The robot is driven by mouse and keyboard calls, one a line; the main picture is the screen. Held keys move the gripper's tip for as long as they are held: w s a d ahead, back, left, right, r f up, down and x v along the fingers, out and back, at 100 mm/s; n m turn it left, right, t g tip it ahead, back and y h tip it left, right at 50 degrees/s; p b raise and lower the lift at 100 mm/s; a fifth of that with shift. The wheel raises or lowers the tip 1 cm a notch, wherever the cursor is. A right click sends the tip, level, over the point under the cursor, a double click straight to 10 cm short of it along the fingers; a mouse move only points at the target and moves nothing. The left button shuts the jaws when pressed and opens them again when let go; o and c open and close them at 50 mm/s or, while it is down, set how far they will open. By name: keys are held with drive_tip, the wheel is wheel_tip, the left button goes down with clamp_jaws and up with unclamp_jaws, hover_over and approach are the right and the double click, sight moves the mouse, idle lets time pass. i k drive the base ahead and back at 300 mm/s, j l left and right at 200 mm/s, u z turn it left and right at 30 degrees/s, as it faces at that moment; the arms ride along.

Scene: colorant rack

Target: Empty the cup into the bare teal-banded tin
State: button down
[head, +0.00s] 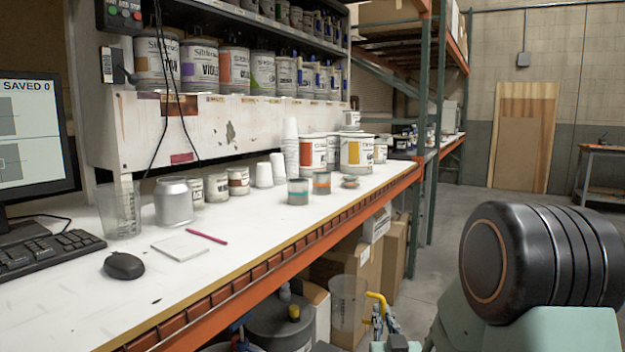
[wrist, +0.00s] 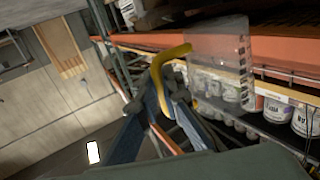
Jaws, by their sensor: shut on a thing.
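The clear cup (head: 347,302) with a yellow handle (head: 377,297) hangs in front of the bench's orange edge, lower than the worktop in the head view. My gripper (head: 384,322) is shut on the handle. In the wrist view the clear cup (wrist: 217,62) is beyond the fingers, and my gripper (wrist: 165,112) closes around the yellow handle. I cannot tell what the cup holds. A small grey tin with a teal band (head: 298,191) stands on the worktop near its front edge, away from my gripper. I cannot see inside it.
A similar tin with an orange band (head: 321,184) stands right beside the teal-banded one. White paper cups (head: 264,174), larger paint cans (head: 356,153) and a small dish (head: 350,182) are nearby. The worktop edge (head: 245,258) lies between cup and tins. Cardboard boxes (head: 393,255) stand below.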

sight(298, 186)
drive_tip(key=i+l+z, duration=0.25)
drive_tip(key=i+l, duration=0.35)
drive_tip(key=i, duration=0.15)
